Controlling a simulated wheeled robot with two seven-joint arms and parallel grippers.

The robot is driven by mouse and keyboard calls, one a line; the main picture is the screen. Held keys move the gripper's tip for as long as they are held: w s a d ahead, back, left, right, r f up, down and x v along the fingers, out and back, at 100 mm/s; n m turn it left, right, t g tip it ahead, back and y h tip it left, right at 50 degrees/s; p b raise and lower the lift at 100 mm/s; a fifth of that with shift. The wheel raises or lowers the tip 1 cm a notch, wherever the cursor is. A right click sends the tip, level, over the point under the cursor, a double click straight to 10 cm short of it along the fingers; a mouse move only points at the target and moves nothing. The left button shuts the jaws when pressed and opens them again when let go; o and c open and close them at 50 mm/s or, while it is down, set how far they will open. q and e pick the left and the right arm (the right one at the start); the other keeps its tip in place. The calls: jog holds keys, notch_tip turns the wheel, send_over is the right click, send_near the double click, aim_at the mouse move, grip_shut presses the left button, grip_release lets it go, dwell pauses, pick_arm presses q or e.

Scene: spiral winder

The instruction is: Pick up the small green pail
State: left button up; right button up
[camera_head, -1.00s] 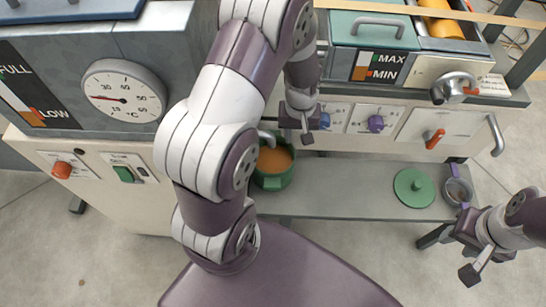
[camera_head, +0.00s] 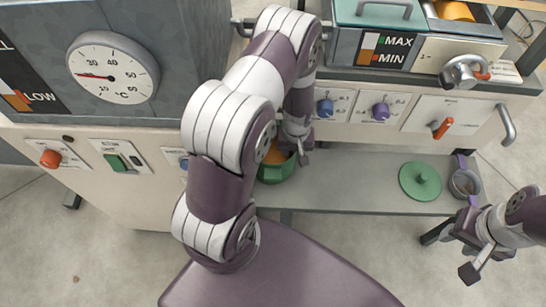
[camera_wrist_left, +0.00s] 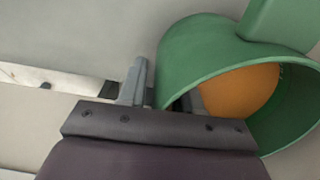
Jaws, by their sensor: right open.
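The small green pail (camera_head: 276,173) stands on the low grey shelf with orange contents inside. It fills the right of the left wrist view (camera_wrist_left: 195,50), its mouth turned toward the camera. My left gripper (camera_head: 301,154) is at the pail's rim, partly hidden behind my own arm in the head view. In the left wrist view its fingers (camera_wrist_left: 160,88) are apart, one outside the pail wall and the other, partly hidden, at the inner side of the rim. My right gripper (camera_head: 488,262) is open and empty at the lower right, away from the pail.
A round green lid (camera_head: 420,182) and a small grey container (camera_head: 464,184) with a purple handle lie on the shelf (camera_head: 350,190) to the right. The machine front (camera_head: 340,115) with knobs overhangs the shelf. A box with a temperature dial (camera_head: 112,68) stands at left.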

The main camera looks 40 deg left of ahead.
pick_arm(q)
jog(key=shift+r, duration=0.1)
grip_shut()
dwell(1.2)
